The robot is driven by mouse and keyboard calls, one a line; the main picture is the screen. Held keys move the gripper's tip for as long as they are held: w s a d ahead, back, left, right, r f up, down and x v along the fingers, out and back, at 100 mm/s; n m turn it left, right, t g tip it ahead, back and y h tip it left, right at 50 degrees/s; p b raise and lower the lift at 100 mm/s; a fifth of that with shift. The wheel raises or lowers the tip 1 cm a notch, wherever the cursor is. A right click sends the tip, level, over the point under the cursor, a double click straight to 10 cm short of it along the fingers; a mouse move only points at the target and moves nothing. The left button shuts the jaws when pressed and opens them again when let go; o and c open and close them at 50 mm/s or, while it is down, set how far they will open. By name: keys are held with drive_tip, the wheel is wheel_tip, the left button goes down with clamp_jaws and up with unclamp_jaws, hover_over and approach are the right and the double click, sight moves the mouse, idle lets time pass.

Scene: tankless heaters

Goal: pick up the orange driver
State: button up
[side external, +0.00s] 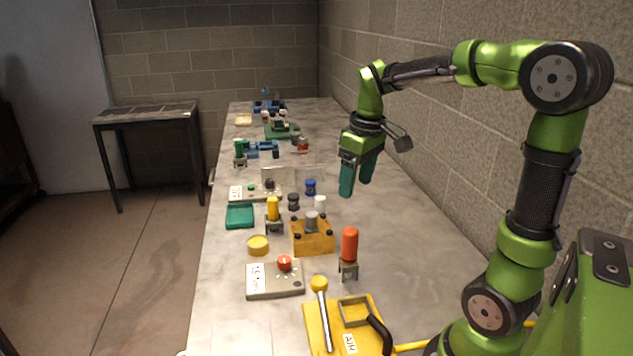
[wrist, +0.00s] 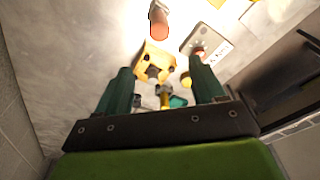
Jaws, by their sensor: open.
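The orange driver (side external: 349,245) stands upright in a small grey holder (side external: 348,270) on the bench, near the front right in the side view. In the wrist view the orange driver (wrist: 158,22) shows at the top, beyond the fingertips and brightly lit. My gripper (side external: 357,185) hangs above the bench, farther back than the driver and well above it, with its teal fingers pointing down. In the wrist view my gripper (wrist: 164,78) has its two fingers spread apart with nothing held between them.
An orange block (side external: 312,238) with a grey knob stands left of the driver. A grey box (side external: 275,281) with a red knob and a yellow lever unit (side external: 340,318) sit in front. A yellow driver (side external: 273,208) stands farther back. The bench (side external: 420,240) is clear to the right.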

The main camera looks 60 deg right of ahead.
sight(349, 241)
drive_tip(key=shift+n, duration=0.4)
drive_tip(key=f, duration=0.7)
drive_tip(key=w+f, duration=0.1)
drive_tip(key=f, duration=0.3)
drive_tip(key=shift+a+f, duration=0.1)
drive_tip(key=shift+a, duration=0.05)
drive_tip(key=shift+f, duration=2.75)
drive_tip(key=shift+r, duration=0.1)
drive_tip(key=c, duration=1.1)
